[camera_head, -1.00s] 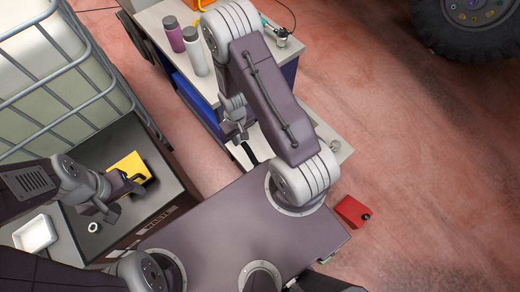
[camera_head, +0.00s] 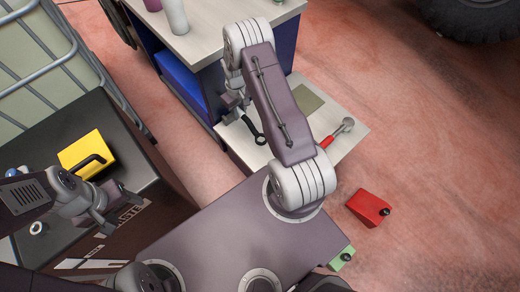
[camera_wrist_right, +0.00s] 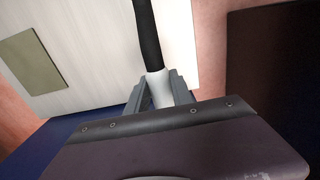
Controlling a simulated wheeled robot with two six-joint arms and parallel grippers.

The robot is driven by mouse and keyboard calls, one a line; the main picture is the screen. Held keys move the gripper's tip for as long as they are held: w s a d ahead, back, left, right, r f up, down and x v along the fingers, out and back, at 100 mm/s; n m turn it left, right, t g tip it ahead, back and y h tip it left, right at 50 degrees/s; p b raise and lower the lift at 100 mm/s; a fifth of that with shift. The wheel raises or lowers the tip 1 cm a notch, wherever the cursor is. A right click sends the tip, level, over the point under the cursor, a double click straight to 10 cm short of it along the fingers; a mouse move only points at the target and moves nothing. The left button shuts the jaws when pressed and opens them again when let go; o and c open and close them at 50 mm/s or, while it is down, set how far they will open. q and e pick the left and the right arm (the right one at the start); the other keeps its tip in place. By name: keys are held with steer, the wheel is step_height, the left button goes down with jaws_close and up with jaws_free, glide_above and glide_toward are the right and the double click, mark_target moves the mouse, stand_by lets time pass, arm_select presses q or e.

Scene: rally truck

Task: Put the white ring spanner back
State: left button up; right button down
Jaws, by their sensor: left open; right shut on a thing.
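The white ring spanner shows a black shaft and ring end (camera_head: 257,134) in the head view, over the pale low shelf (camera_head: 238,146). In the right wrist view its white grip (camera_wrist_right: 159,88) sits between my fingers and the black shaft (camera_wrist_right: 147,32) points away. My right gripper (camera_head: 234,108) is shut on the white grip; its fingers also show in the wrist view (camera_wrist_right: 160,93). I cannot tell whether the ring end touches the shelf. My left gripper (camera_head: 108,205) is open and empty, above the dark bin top at left.
A red-handled tool (camera_head: 335,135) and an olive rectangle (camera_head: 306,101) are on the low shelf. Bottles (camera_head: 174,15) stand on the higher bench. A yellow object (camera_head: 84,152) sits on the dark bin (camera_head: 125,160). A red box (camera_head: 367,208) lies on the floor.

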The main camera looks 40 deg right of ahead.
step_height(320, 180, down, 10)
steer(key=shift+r+b, duration=0.2)
steer(key=shift+b, duration=1)
steer(key=shift+r, duration=0.1)
steer(key=c, duration=1.1)
jaws_free()
steer(key=shift+f, duration=0.2)
step_height(320, 180, up, 9)
steer(key=p, duration=0.2)
steer(key=shift+w+a+p, duration=0.1)
steer(key=shift+p, duration=0.25)
steer(key=s+a+r, duration=0.3)
steer(key=r, duration=0.4)
steer(key=s+a+r, duration=0.4)
steer(key=r, duration=0.3)
steer(key=s+a+r+m+t, duration=0.1)
steer(key=s+a+r, duration=0.15)
steer(key=s, duration=0.35)
steer(key=s+a+r, duration=0.1)
steer(key=s+r, duration=0.2)
steer(key=s, duration=0.2)
steer(key=r+p, duration=0.8)
steer(key=p, duration=0.1)
steer(key=r+p, duration=0.9)
steer(key=shift+a+r, duration=0.2)
steer(key=shift+r, duration=0.05)
